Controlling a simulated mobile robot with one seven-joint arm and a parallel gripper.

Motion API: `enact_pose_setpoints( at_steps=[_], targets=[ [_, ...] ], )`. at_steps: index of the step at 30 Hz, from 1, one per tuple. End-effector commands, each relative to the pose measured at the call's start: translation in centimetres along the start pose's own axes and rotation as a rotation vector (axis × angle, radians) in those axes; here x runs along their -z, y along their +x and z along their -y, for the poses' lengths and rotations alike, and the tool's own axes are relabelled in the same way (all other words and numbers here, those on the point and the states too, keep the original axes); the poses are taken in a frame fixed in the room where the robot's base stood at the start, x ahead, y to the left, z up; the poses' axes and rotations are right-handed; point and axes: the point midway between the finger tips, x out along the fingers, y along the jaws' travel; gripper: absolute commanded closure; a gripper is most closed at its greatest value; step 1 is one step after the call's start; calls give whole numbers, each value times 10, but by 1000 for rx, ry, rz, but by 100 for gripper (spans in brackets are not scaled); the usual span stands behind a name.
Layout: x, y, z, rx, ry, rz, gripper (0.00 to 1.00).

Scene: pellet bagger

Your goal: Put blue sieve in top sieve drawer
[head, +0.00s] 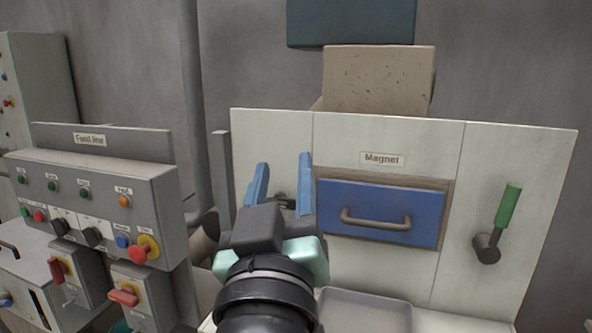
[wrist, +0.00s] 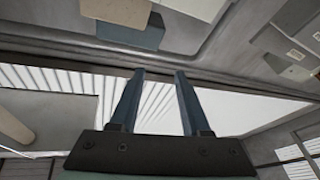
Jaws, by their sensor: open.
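My gripper (head: 280,180) is open and empty, its two blue fingers pointing up in front of the pale cabinet. In the wrist view the gripper (wrist: 158,80) points upward with nothing between the fingers. A blue drawer front (head: 420,212) with a grey bar handle (head: 376,222) sits in the cabinet to the right of my gripper, under a label reading "Magnet". It looks shut. I see no blue sieve and no drawer marked as a sieve drawer in either view.
A green-handled lever (head: 508,206) is on the cabinet's right side. A grey tray (head: 365,312) lies below the drawer. A "Feed line" control panel (head: 100,205) with several buttons stands at left. A beige box (head: 378,80) sits above the cabinet.

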Motion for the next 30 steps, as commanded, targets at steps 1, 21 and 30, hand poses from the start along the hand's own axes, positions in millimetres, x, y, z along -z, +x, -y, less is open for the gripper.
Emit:
enact_pose_setpoints(
  at_steps=[1, 21, 30],
  targets=[
    [41, -9, -18, -26, 75, -125, 53],
    [148, -62, -64, -40, 306, -510, 53],
    [102, -77, -50, -40, 305, -508, 53]
  ],
)
